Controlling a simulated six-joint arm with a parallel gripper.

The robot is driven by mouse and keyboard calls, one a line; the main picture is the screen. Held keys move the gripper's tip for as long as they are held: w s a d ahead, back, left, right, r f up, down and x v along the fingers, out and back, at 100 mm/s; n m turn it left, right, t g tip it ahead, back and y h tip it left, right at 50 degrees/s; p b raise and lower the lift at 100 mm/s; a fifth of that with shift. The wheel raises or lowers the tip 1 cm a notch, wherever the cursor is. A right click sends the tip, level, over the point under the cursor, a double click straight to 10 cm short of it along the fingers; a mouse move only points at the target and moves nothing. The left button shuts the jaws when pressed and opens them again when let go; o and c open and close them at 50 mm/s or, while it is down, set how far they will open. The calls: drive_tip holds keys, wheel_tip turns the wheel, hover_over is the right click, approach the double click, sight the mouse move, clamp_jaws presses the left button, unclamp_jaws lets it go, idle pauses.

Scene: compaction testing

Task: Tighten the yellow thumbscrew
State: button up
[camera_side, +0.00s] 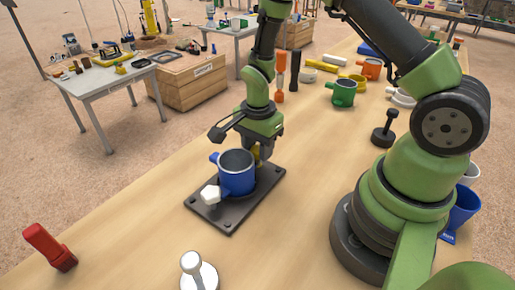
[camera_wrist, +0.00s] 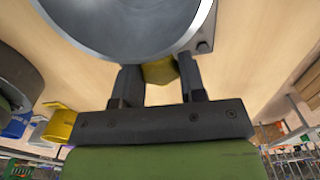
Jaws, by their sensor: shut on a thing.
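The yellow thumbscrew (camera_side: 257,154) sits on the far side of a blue cylindrical mould (camera_side: 237,173), which stands upright on a dark base plate (camera_side: 234,215). In the wrist view the thumbscrew (camera_wrist: 160,70) lies between my two dark fingers, just below the mould's round rim (camera_wrist: 120,52). My gripper (camera_wrist: 158,84) is shut on the thumbscrew; in the side view my gripper (camera_side: 259,150) is behind the mould and partly hides the screw. A white thumbscrew (camera_side: 210,194) shows on the mould's near side.
A black tamper (camera_side: 386,127) stands to the right. A green mould (camera_side: 343,93) and other coloured parts are farther back. The table left of the plate is clear.

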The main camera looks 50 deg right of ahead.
sight(258, 148)
drive_tip(key=m, duration=0.3)
drive_tip(key=o, duration=0.9)
drive_tip(key=shift+r, duration=3.05)
wheel_tip(258, 148, up, 10)
drive_tip(key=s+a+r+n+t, duration=0.1)
drive_tip(key=s+r+n+t, duration=0.1)
drive_tip(key=s+n, duration=0.3)
drive_tip(key=s+a+r+n+t+y, duration=0.1)
drive_tip(key=s+a+r+n+t, duration=0.1)
drive_tip(key=s+r+n, duration=0.2)
drive_tip(key=s+a+r+n+t+y, duration=0.1)
drive_tip(key=s+a+r+n+t, duration=0.1)
drive_tip(key=n, duration=0.6)
drive_tip(key=shift+s+a+r+t, duration=0.1)
drive_tip(key=shift+s+r+t, duration=0.2)
drive_tip(key=shift+s+r, duration=0.55)
drive_tip(key=shift+s+a+r+t, duration=0.1)
drive_tip(key=shift+s+r+t, duration=0.2)
drive_tip(key=shift+s+r, duration=0.5)
